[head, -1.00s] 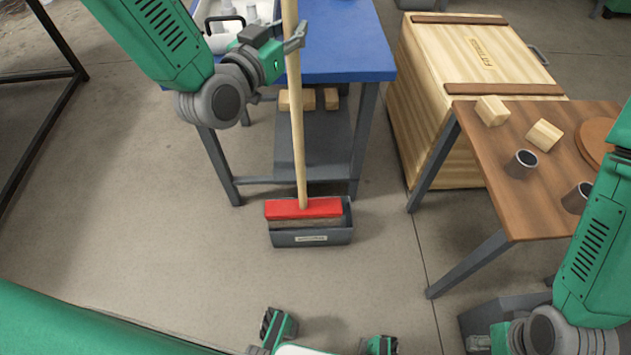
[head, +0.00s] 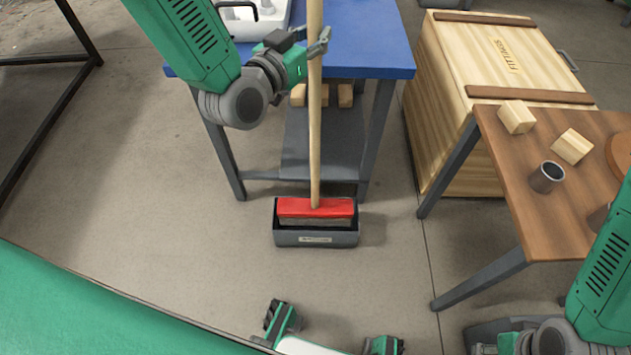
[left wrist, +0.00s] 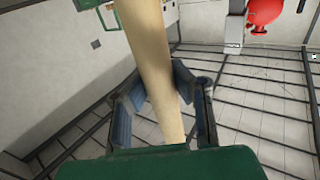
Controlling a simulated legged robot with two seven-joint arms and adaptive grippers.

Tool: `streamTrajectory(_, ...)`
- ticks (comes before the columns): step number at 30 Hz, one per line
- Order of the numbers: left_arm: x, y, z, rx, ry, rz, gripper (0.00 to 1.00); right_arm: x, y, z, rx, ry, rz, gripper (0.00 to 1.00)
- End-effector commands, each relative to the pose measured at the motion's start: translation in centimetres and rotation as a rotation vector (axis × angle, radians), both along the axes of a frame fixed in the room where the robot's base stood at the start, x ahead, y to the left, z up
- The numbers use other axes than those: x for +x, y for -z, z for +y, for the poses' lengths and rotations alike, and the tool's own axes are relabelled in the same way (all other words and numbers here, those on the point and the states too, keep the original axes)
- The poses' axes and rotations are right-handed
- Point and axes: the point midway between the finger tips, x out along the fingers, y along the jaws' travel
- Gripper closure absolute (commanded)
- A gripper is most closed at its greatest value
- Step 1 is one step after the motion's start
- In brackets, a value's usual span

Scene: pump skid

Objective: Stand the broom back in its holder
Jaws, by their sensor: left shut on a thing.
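The broom stands almost upright in the head view, with a pale wooden handle (head: 315,140) and a red head (head: 300,208). Its head sits between the side walls of the dark grey holder (head: 290,240), a labelled box on the floor. The lower bristles are hidden behind the front wall, so I cannot tell whether they touch the bottom. My left gripper (head: 318,45) is shut on the upper handle. The left wrist view shows the handle (left wrist: 150,50) between its fingers (left wrist: 163,95). My right gripper (head: 497,344) is partly visible at the bottom right; its fingers are unclear.
A blue-topped table (head: 370,45) stands behind the holder, with wooden blocks (head: 345,95) on its lower shelf. A wooden crate (head: 450,80) and a brown table (head: 530,195) with blocks and cups stand at right. The floor left of the holder is clear.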

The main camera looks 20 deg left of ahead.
Motion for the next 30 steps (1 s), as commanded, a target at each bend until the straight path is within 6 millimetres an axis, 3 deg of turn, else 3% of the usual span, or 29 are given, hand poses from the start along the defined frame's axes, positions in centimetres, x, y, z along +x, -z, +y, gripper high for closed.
streamTrajectory(1,0.1,0.9,-0.1,-0.001,0.001,-0.006,1.0,0.0,0.9,0.0,0.0,0.0,0.0,0.6)
streamTrajectory(8,0.0,3.1,0.0,-0.001,0.0,-0.005,1.0,0.0,1.9,0.0,0.0,0.0,0.0,0.6)
streamTrajectory(15,0.0,7.3,0.0,-0.002,0.0,-0.004,1.0,0.0,3.4,0.0,0.0,0.0,0.0,0.6)
streamTrajectory(22,0.0,8.7,-0.1,-0.002,0.001,-0.006,1.0,0.0,3.9,0.0,0.0,0.0,0.0,0.6)
streamTrajectory(30,0.0,11.9,-0.1,-0.003,0.001,-0.005,1.0,0.0,5.1,0.0,0.0,0.0,0.0,0.6)
